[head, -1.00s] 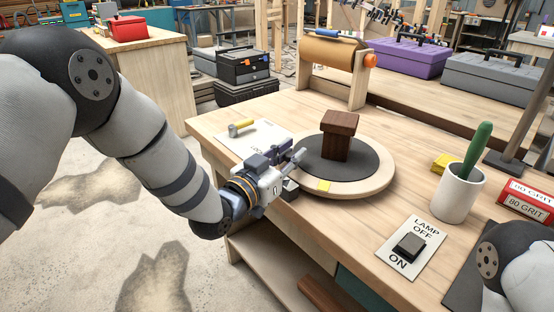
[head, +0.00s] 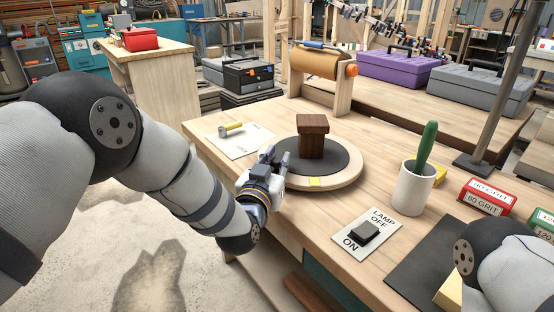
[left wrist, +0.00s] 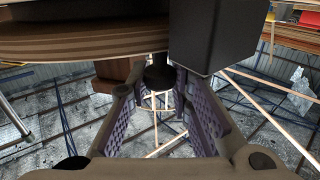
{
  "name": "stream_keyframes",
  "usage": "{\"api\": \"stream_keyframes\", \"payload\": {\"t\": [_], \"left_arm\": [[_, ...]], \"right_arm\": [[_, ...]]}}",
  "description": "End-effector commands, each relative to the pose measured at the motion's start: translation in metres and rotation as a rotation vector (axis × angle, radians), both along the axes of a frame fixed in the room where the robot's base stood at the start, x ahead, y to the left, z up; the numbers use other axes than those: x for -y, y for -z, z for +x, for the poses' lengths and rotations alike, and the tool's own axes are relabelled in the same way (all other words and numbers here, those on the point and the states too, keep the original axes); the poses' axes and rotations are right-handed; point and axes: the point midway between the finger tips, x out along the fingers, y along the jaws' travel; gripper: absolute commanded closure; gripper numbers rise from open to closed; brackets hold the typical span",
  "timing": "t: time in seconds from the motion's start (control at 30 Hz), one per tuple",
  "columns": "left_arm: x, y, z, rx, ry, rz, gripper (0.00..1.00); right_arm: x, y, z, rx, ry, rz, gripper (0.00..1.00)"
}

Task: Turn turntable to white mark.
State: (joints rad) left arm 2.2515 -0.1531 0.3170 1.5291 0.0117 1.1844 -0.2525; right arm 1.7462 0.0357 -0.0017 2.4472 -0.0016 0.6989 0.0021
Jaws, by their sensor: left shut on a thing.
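The turntable (head: 347,180) is a round pale wood disc with a dark grey top (head: 338,153). A dark brown wooden block (head: 312,140) stands on it. A yellow mark (head: 314,182) is on its near rim. I cannot make out a white mark. My left gripper (head: 276,157) is at the turntable's left near edge. The left wrist view shows the layered rim (left wrist: 80,40), a black box-shaped part (left wrist: 210,38) and a small dark round knob (left wrist: 159,74) between my fingers, which are shut on it. My right gripper is out of view; only its arm shows at bottom right.
A lamp switch (head: 365,232) on a white plate and a white cup (head: 412,188) with a green handle stand to the right. A paper roll stand (head: 325,75) is behind.

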Motion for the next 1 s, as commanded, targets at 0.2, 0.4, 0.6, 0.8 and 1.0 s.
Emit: {"api": "stream_keyframes", "payload": {"t": [0.2, 0.4, 0.6, 0.8, 1.0], "left_arm": [[0.0000, 0.0016, -0.0002, -0.004, -0.018, 0.000, 1.00], [-0.0002, 0.0019, -0.0001, -0.004, -0.023, -0.001, 1.00], [-0.0004, 0.0019, 0.0000, -0.004, -0.023, -0.001, 1.00], [-0.0004, 0.0015, 0.0000, -0.003, -0.023, -0.001, 0.59], [-0.0004, 0.0006, 0.0001, -0.001, -0.023, -0.001, 0.59]], "right_arm": [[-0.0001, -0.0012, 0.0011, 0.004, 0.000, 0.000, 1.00], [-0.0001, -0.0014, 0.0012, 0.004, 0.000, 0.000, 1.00], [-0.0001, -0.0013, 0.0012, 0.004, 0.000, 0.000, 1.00], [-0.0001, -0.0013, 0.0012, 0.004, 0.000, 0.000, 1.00], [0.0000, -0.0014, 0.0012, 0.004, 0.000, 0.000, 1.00]]}}
